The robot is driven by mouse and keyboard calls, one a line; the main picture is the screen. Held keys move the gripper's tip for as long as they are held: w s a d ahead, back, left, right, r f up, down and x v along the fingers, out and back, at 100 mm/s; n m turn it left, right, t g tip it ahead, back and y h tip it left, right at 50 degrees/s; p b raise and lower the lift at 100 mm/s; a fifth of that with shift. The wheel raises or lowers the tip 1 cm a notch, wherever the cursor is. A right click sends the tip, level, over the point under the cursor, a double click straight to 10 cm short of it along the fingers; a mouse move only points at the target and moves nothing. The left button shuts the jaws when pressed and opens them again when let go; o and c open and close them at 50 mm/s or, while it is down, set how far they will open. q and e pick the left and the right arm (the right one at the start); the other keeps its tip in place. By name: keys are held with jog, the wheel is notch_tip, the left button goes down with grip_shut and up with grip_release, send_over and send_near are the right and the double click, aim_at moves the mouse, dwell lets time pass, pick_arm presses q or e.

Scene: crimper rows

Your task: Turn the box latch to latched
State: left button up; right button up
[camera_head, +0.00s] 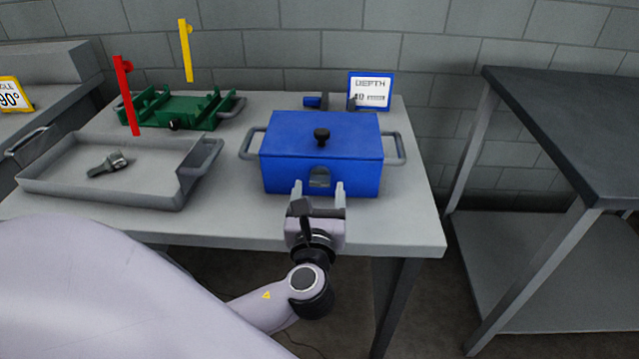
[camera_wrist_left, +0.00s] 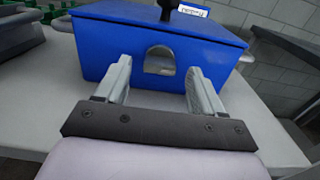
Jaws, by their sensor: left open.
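The blue box (camera_head: 290,155) stands on the grey table with its lid down and a black knob (camera_head: 321,134) on top. A grey latch plate (camera_head: 319,177) with an arched outline is on its front face. The latch (camera_wrist_left: 160,61) also shows in the left wrist view, on the front of the blue box (camera_wrist_left: 110,52). My left gripper (camera_head: 318,188) is open and empty in front of the latch, with its fingers to either side of it. In the left wrist view the fingers (camera_wrist_left: 160,80) point at the box front; I cannot tell whether they touch it. My right gripper is not in view.
A grey tray (camera_head: 60,187) holding a metal part (camera_head: 107,164) is at the left. A depth sign (camera_head: 370,90) is behind the box. A dark-topped table (camera_head: 570,100) stands at the right.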

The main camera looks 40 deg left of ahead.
aim_at(320, 179)
pick_arm(q)
jog(key=shift+x, duration=1.35)
jog(key=c, duration=1.1)
